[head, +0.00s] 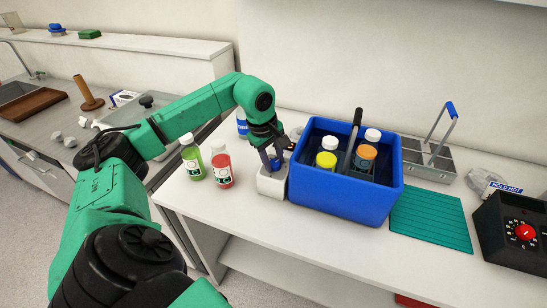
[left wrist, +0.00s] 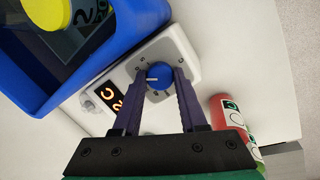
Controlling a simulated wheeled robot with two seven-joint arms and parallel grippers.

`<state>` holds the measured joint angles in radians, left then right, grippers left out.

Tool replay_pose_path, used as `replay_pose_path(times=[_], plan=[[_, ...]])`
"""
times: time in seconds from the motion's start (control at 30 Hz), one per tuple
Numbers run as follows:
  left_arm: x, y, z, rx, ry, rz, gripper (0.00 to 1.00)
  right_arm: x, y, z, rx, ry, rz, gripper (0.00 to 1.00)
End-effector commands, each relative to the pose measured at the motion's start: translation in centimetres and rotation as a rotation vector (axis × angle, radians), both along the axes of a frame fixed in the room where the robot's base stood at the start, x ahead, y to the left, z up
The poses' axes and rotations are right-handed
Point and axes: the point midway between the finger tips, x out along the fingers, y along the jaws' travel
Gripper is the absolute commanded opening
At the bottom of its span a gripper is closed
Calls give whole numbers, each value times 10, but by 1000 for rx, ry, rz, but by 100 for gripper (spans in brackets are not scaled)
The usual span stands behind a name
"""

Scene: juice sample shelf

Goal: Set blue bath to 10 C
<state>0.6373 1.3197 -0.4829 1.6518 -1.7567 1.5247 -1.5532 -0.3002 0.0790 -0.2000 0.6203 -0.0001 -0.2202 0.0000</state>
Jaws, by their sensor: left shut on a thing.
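The blue bath (head: 345,203) is an open blue tub on the counter with several capped bottles in it. A white control box stands at its left side (head: 271,185), also seen in the left wrist view (left wrist: 190,62). It carries a round blue knob (left wrist: 159,76) with a white pointer line, and a dark display with orange characters (left wrist: 113,97), partly hidden by a finger. My left gripper (head: 272,160) is shut on the knob, one purple finger on each side (left wrist: 159,84). My right gripper is not in view.
A green juice bottle (head: 192,160) and a red one (head: 221,168) stand left of the control box. Right of the bath are a grey caddy (head: 432,165), a teal mat (head: 431,219) and a black unit with a red dial (head: 515,235).

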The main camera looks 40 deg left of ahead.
Motion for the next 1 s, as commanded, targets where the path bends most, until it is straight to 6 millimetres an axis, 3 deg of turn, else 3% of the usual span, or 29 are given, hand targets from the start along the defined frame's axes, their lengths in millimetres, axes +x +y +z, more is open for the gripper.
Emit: replay_pose_path(times=[0.4,0.93,0.97,1.0], plan=[[1,0,2,48,12,-188,0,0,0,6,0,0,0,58],[1,1,2,55,14,-210,0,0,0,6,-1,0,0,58],[2,1,2,55,14,-210,53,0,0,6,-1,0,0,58],[1,1,2,54,14,-210,68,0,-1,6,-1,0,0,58]])
